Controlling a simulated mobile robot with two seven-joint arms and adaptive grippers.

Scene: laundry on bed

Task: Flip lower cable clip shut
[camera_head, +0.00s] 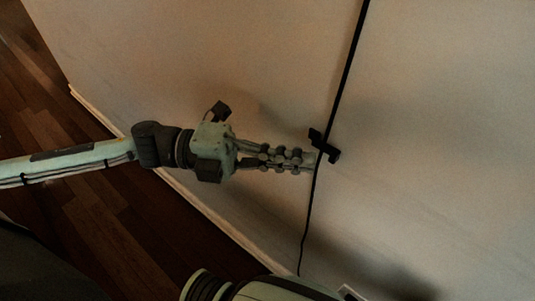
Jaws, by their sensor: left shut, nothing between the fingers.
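A black cable (346,75) runs down a pale wall, from the top edge to near the bottom. A small dark cable clip (325,147) sits on the wall with the cable passing through it. One part of the clip sticks out to the upper left and another to the lower right; I cannot tell if it is fully closed. My left gripper (312,160) is shut and empty, its fingertips right beside the clip's left side, at the cable. Whether the fingertips touch the clip is unclear. My right gripper is not in view.
The wall (450,100) around the clip is bare. A white baseboard (215,217) runs along its foot, above a dark wooden floor (85,190).

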